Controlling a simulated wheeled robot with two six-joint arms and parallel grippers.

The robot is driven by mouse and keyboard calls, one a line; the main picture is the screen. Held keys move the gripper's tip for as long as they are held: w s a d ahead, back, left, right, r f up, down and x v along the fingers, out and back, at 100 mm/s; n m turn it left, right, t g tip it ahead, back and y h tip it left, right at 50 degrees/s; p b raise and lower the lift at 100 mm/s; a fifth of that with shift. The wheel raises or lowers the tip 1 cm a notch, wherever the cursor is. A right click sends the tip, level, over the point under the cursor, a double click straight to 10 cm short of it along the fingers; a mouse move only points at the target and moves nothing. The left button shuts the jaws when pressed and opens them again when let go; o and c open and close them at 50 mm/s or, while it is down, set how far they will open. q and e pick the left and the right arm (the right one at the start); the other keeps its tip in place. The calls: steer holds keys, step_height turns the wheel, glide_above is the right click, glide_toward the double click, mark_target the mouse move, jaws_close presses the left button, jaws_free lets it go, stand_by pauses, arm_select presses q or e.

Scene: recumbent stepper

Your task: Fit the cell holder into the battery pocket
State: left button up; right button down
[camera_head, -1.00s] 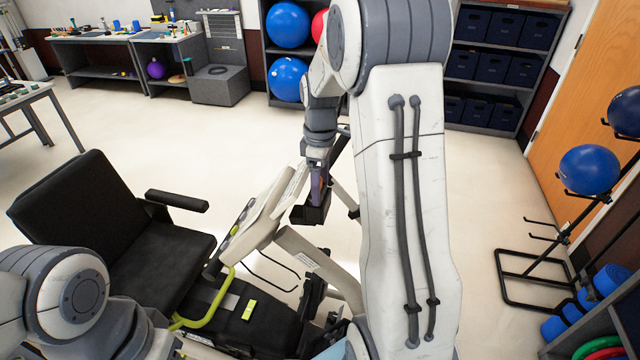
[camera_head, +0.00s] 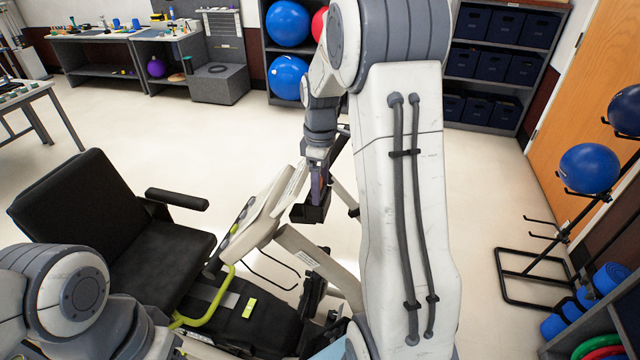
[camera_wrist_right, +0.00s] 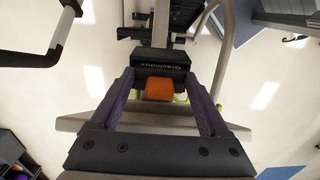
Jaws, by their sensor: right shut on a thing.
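My right gripper (camera_head: 318,188) is beside the stepper's light-grey console (camera_head: 262,208). An orange piece (camera_wrist_right: 160,90) shows between the fingers at the block. I cannot make out the battery pocket, nor whether the block touches the stepper. My left gripper is out of view.
The stepper's black seat (camera_head: 160,255) with its armrest (camera_head: 176,199) is at the left. A rack with blue balls (camera_head: 588,168) stands at the right. Shelves with dark bins (camera_head: 495,66) are at the back. The floor behind the stepper is open.

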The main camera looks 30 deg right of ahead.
stand_by(0.3)
jaws_free()
steer(key=shift+r, duration=0.1)
steer(key=shift+r+p, duration=2.85)
steer(key=shift+r, duration=0.1)
